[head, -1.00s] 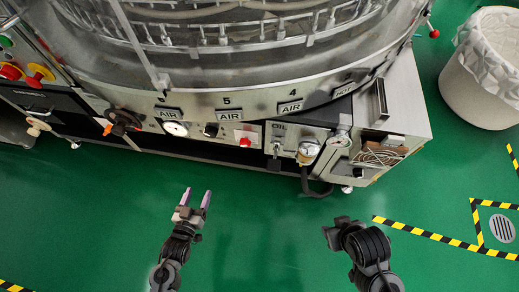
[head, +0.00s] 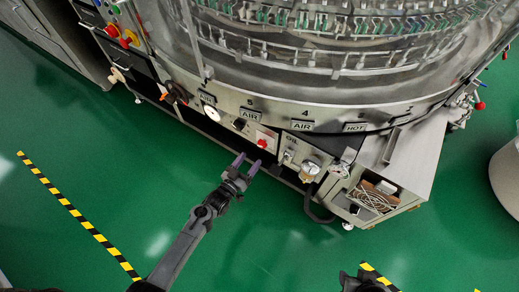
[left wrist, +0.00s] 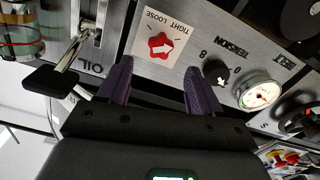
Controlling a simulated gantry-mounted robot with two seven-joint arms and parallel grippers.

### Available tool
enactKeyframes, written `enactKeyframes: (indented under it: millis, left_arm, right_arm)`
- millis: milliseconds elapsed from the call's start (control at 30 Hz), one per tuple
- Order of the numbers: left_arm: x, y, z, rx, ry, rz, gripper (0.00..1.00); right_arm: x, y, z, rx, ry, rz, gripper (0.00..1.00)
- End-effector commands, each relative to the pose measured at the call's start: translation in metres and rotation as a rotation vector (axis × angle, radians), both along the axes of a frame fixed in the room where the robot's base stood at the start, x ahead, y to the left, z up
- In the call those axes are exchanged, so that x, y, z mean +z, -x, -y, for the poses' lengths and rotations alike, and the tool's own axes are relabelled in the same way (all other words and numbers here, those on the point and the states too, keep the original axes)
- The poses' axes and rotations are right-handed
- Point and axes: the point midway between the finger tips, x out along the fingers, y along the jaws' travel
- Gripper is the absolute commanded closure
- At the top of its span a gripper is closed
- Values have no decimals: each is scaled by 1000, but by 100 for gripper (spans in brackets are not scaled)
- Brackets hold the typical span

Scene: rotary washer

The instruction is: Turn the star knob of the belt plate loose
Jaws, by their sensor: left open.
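The red star knob (head: 262,143) sits on a pale square label on the washer's front panel. In the left wrist view the knob (left wrist: 160,46) shows a white arrow, and the label's words TIGHT and LOOSE appear upside down. My left gripper (head: 246,163) is open and empty in front of the panel, just below the knob in the head view. In the wrist view its two purple fingers (left wrist: 156,78) point at the panel, with the knob between and beyond their tips, not touched. My right arm's end (head: 364,282) shows only at the bottom edge; its fingers cannot be made out.
Beside the knob are a black knob (left wrist: 215,72), a pressure gauge (left wrist: 258,92) and a metal lever with a black handle (left wrist: 52,80). An open box with cables (head: 372,197) juts out at the right. The green floor (head: 110,175) in front is clear.

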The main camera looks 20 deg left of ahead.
Motion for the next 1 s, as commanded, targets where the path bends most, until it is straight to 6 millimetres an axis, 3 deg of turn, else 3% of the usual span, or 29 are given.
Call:
enactKeyframes:
  millis: [133, 400, 900, 1000]
  left_arm:
    - [-3, -27, 5, 1, 1, 4, 35]
    - [-2, -60, 12, 0, 0, 2, 35]
    - [0, -71, 15, 1, -1, 0, 35]
    - [0, -71, 15, 1, -1, 0, 51]
  right_arm:
    - [-20, 3, 5, 4, 15, -8, 57]
    - [-38, 4, 6, 9, 21, -9, 57]
    - [-40, 3, 4, 4, 12, -7, 57]
    - [-40, 2, 3, 2, 9, -7, 57]
